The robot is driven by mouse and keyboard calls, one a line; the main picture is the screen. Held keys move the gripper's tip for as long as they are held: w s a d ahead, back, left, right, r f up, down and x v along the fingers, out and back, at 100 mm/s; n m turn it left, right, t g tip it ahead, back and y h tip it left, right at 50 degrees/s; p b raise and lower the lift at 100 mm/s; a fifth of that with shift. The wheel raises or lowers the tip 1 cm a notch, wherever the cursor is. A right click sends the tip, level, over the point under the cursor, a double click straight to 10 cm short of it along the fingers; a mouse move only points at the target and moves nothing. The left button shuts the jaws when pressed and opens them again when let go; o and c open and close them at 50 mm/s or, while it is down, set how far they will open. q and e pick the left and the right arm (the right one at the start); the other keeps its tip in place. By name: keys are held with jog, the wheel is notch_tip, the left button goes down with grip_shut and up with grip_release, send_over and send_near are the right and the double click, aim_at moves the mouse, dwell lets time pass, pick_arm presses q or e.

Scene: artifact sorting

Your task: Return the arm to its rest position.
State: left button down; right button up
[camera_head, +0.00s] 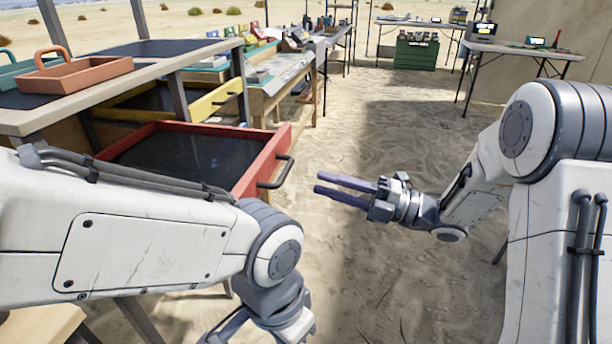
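My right arm comes in from the right edge. Its gripper (330,186) points left over the sandy ground, with its two purple-grey fingers apart and nothing between them. My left arm (140,235) crosses the lower left and bends down at its wrist joint. The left gripper's fingers are below the bottom edge of the picture. The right gripper is clear of the red drawer, to the right of its handle (281,172).
A red-framed drawer (268,163) stands pulled out under the left table, empty as far as visible. A yellow drawer (215,101) is behind it. An orange tray (85,76) sits on the tabletop. A green crate (415,54) stands far back. Open sand lies between.

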jog(key=shift+v, duration=0.75)
